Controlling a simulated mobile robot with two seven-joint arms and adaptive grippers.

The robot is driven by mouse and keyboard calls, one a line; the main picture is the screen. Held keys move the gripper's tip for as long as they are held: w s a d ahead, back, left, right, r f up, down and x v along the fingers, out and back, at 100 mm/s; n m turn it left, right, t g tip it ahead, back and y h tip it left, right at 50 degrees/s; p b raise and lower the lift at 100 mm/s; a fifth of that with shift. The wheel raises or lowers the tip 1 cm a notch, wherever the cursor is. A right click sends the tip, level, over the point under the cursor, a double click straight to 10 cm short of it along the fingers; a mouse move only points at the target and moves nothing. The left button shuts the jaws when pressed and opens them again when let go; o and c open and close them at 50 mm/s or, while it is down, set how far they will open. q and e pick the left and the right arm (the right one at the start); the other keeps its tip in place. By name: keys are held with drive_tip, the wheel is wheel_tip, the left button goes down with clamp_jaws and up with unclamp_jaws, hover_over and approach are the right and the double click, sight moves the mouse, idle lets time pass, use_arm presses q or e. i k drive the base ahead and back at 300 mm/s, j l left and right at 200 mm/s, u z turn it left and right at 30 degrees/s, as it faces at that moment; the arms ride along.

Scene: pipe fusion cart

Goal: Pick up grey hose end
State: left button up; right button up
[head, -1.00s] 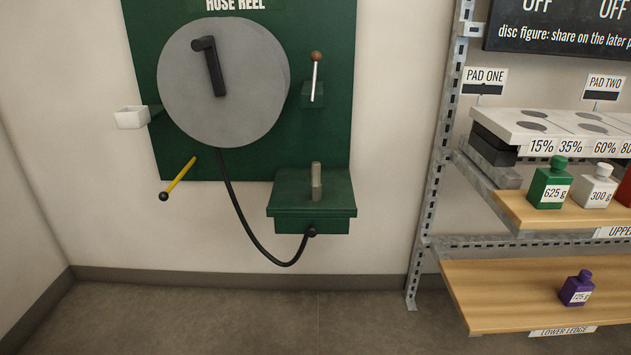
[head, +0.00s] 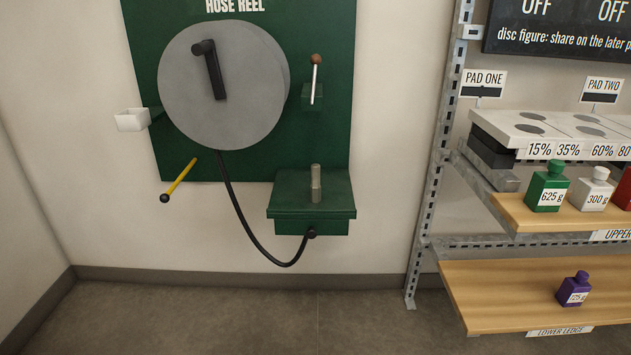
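A short grey cylinder, which looks like the grey hose end (head: 316,184), stands upright on a green box-like shelf (head: 285,212) at the lower right of the hose reel board. A black hose (head: 242,222) hangs in a loop from under the grey reel disc (head: 220,120) to a dark fitting on the front of that shelf. Whether the hose joins the grey cylinder inside the shelf is hidden. Neither of my grippers shows in the head view.
The green board (head: 325,140) also carries a black crank handle (head: 214,70), a brown-knobbed lever (head: 315,80), a yellow lever (head: 180,179) and a white cup (head: 131,119). At right, a metal rack holds pads, several bottles (head: 547,187) and a purple bottle (head: 574,289). The floor is clear.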

sight(314, 187)
drive_tip(key=i+z, duration=0.25)
drive_tip(key=i, duration=0.25)
drive_tip(key=i+z, duration=0.3)
drive_tip(key=i, duration=0.25)
